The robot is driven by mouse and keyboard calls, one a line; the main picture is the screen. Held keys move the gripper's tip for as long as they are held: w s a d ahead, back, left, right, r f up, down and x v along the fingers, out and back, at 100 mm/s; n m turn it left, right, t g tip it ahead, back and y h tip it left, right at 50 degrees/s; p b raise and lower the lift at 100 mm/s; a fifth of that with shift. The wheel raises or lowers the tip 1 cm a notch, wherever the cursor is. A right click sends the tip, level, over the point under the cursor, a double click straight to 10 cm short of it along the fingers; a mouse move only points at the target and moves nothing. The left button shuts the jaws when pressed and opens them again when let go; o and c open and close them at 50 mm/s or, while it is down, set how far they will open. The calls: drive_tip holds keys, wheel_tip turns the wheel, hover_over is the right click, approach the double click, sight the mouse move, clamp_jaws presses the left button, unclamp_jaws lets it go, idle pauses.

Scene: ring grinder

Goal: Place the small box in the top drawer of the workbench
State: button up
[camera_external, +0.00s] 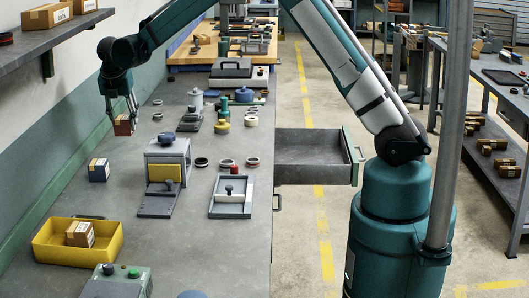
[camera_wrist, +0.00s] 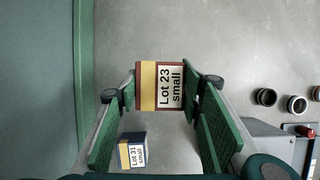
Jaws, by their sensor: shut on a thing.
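My gripper (camera_external: 123,119) is shut on a small reddish-brown box (camera_external: 124,128) above the left side of the workbench (camera_external: 225,265). In the wrist view the held box (camera_wrist: 160,86) sits between the green finger pads and its label reads "Lot 23 small". A dark blue box (camera_external: 98,170) stands on the bench below and nearer the camera; in the wrist view its label (camera_wrist: 132,152) reads "Lot 31 small". The top drawer (camera_external: 315,155) is pulled open at the bench's right side, and its visible floor looks empty.
A yellow bin (camera_external: 78,242) holding a cardboard box (camera_external: 80,234) stands at the front left. A grey grinder-like fixture (camera_external: 167,158), several rings and lidded jars stand between my gripper and the drawer. A wall shelf (camera_external: 50,38) overhangs at the upper left.

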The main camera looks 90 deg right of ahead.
sight(125, 116)
drive_tip(key=shift+r, duration=0.6)
wheel_tip(125, 116, up, 4)
drive_tip(key=shift+f, duration=0.2)
drive_tip(key=s+d+m+g+y+b, duration=0.1)
drive_tip(key=s+d+m+g+b, duration=0.55)
drive_tip(key=s+d, duration=2.45)
drive_tip(key=s+d+m+t+y+b, duration=0.1)
drive_tip(key=s+d+m, duration=0.25)
drive_tip(key=s, duration=1.05)
drive_tip(key=s+d+m+y+b, duration=0.1)
drive_tip(key=s+d+m, duration=0.25)
drive_tip(key=s, duration=1.15)
drive_tip(key=s+d+m+t+y+b, duration=0.15)
drive_tip(key=s+m, duration=0.35)
drive_tip(key=s, duration=0.9)
wheel_tip(125, 116, down, 18)
drive_tip(key=shift+d+f, duration=0.25)
drive_tip(key=shift+w+n, duration=0.1)
drive_tip(key=shift+n, duration=0.15)
